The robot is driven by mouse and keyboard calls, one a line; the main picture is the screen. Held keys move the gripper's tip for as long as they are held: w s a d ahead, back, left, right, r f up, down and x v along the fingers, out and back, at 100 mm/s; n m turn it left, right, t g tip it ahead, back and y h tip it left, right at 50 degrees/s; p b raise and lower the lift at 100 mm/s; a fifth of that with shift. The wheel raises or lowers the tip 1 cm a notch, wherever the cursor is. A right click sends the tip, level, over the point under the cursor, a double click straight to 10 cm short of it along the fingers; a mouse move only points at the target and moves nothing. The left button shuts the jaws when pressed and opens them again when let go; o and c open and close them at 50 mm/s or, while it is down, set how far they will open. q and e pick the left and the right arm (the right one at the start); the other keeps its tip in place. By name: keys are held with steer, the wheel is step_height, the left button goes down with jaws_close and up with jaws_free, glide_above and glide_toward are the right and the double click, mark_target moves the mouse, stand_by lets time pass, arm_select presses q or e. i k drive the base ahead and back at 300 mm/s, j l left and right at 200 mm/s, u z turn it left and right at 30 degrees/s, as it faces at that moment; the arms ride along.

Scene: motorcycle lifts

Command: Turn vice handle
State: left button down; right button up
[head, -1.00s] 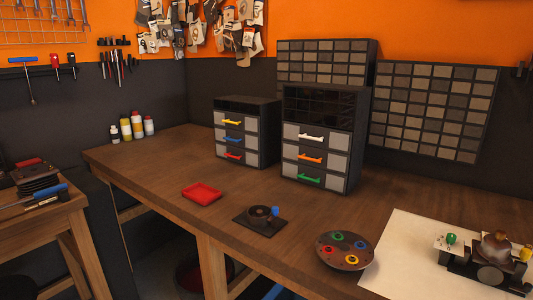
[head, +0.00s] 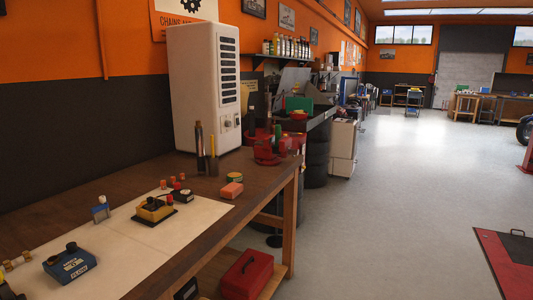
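A red device (head: 267,152), possibly the vice, stands near the far right corner of the wooden workbench (head: 262,184). It is small and partly mixed with red and green items beside it, so I cannot make out a handle on it. Neither of my grippers is in the head view.
On a pale mat (head: 120,262) sit a blue box with a dark knob (head: 70,263), a yellow device (head: 154,210) and a small blue-grey block (head: 100,209). A white cabinet (head: 205,88) stands behind. A red toolbox (head: 247,276) is below; open floor (head: 400,200) lies right.

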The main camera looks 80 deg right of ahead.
mark_target(293, 152)
steer(key=z, duration=3)
steer(key=i+l, duration=0.1)
steer(key=i, duration=0.35)
steer(key=i+u, duration=0.15)
steer(key=i, duration=0.3)
steer(key=i+l, duration=0.2)
steer(key=i, duration=0.25)
steer(key=i+l+u, duration=0.15)
steer(key=i, duration=0.3)
